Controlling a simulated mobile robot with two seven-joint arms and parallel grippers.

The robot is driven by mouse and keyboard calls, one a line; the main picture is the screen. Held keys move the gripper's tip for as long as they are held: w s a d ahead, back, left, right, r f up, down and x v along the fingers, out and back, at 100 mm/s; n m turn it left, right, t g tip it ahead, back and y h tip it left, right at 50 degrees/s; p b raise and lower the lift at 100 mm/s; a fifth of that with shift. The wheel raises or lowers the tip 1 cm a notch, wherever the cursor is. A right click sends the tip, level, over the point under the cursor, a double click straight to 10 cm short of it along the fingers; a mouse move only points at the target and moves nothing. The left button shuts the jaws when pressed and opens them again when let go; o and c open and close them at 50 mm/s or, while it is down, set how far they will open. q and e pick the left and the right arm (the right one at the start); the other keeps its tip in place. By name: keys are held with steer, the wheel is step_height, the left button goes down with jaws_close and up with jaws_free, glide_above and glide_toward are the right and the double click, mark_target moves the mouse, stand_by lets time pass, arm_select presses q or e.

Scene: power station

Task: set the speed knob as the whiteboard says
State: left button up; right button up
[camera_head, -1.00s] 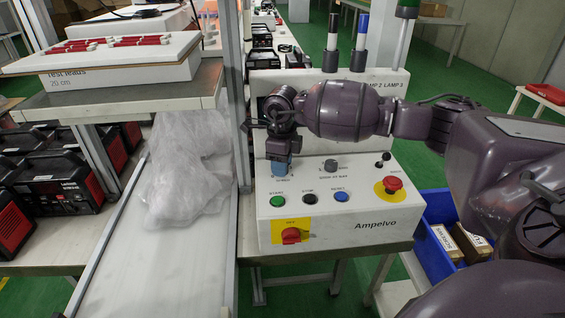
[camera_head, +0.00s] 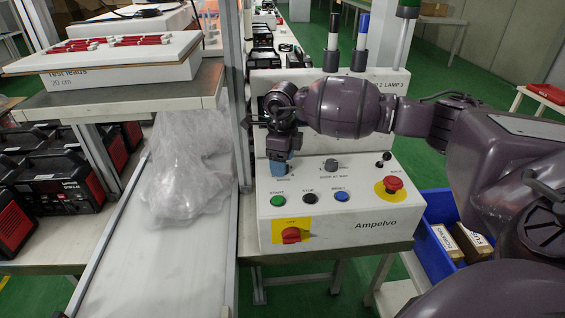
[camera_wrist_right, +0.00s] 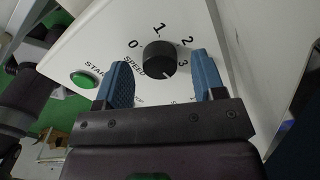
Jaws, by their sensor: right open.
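The speed knob (camera_wrist_right: 159,57) is round and black, on the white control panel (camera_wrist_right: 102,44), with 0, 1, 2 and 3 printed around it. A small pale mark shows at its lower right edge; I cannot tell its setting surely. My right gripper (camera_wrist_right: 160,82) is open, its blue fingers apart on either side of the knob in the picture, with no clear contact. In the head view my right gripper (camera_head: 279,167) is over the panel's upper left and hides the knob. The whiteboard and my left gripper are not in view.
The panel also has a selector knob (camera_head: 331,165), a green start button (camera_head: 278,200), a black stop button (camera_head: 310,198), a blue button (camera_head: 341,196), a red mushroom button (camera_head: 393,183) and a red rotary switch (camera_head: 291,235). A metal post (camera_head: 242,120) stands close left.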

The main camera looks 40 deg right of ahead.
arm_select(q)
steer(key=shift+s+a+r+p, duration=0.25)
steer(key=shift+p, duration=0.2)
arm_select(e)
step_height(320, 180, up, 10)
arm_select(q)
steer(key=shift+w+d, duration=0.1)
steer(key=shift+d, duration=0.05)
